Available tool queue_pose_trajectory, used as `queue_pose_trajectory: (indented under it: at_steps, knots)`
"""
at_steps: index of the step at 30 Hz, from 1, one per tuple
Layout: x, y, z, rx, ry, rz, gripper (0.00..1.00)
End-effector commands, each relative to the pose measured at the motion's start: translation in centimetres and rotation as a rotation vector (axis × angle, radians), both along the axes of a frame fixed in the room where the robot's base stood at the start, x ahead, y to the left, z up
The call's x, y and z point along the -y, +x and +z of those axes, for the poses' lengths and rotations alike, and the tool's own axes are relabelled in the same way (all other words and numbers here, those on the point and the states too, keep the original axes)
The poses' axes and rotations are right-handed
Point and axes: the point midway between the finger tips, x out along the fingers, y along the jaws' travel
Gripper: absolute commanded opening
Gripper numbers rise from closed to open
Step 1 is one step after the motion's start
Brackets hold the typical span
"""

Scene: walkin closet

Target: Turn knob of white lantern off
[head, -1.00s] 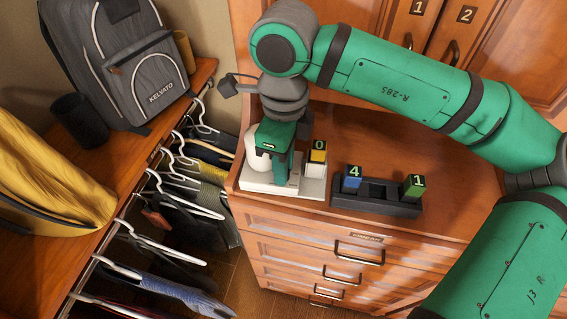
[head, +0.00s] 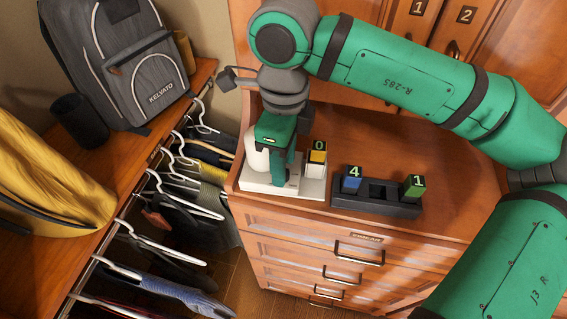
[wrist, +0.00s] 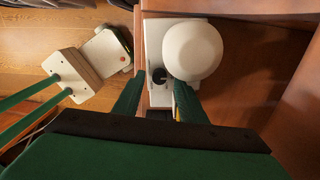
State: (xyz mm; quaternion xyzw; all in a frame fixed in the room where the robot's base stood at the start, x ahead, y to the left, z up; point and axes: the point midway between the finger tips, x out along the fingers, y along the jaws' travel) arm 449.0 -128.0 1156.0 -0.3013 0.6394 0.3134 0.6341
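The white lantern stands on the dresser top near its left front corner. Its flat white base (head: 257,184) and rounded white globe (head: 258,159) show in the head view, partly hidden by my gripper (head: 283,178). My gripper (wrist: 158,102) is over the lantern's base, fingers apart, one on each side of the knob's line. The right finger is close beside the globe; I cannot tell whether anything touches.
A white holder with a yellow block marked 0 (head: 318,151) stands right of the lantern. A black tray (head: 377,208) holds a blue block marked 4 (head: 352,179) and a green block marked 1 (head: 414,186). Hanging clothes (head: 205,185) are left of the dresser (head: 300,218).

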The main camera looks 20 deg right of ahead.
Motion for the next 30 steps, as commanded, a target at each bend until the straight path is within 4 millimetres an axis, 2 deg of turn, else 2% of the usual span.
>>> queue_pose_trajectory:
  at_steps: [9, 15, 21, 30]
  knots:
    - [0.1, 0.1, 5.9, 0.001, -0.002, 0.0, 0.38]
    - [0.1, 0.1, 8.6, 0.001, -0.001, 0.0, 0.38]
    - [0.1, 0.1, 9.6, -0.001, 0.0, 0.001, 0.38]
    - [0.1, 0.1, 9.6, -0.001, 0.001, 0.001, 0.38]
